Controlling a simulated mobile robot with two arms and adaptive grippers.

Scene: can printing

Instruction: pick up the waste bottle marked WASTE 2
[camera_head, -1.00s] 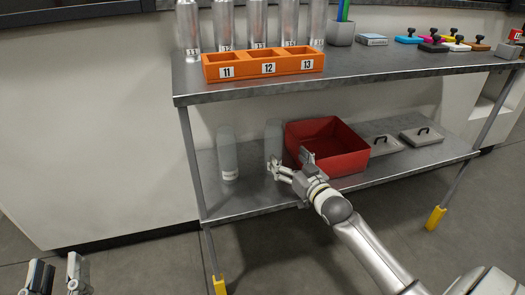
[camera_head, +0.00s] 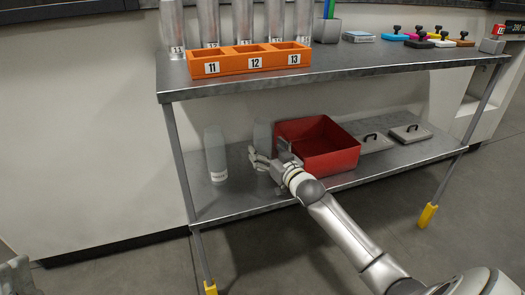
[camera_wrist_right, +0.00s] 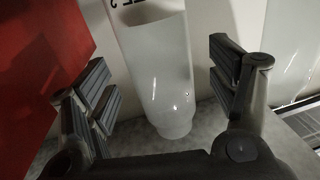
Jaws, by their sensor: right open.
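Two pale, translucent waste bottles stand on the lower shelf in the head view. The right one (camera_head: 263,135) is at my right gripper (camera_head: 268,154), beside the red bin. In the right wrist view this bottle (camera_wrist_right: 163,75) is between the two open fingers (camera_wrist_right: 165,95), with gaps on both sides. Its label is cut off at the top edge; a "2" is partly readable. The left bottle (camera_head: 216,152) stands apart, and it shows at the right edge of the wrist view (camera_wrist_right: 292,45). My left gripper (camera_head: 17,278) barely shows at the bottom left.
The red bin (camera_head: 338,160) is close to the right of the bottle. Grey lids (camera_head: 411,133) lie further right. The upper shelf (camera_head: 345,68) overhangs, carrying an orange rack (camera_head: 235,65), metal cans (camera_head: 242,22) and stamps.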

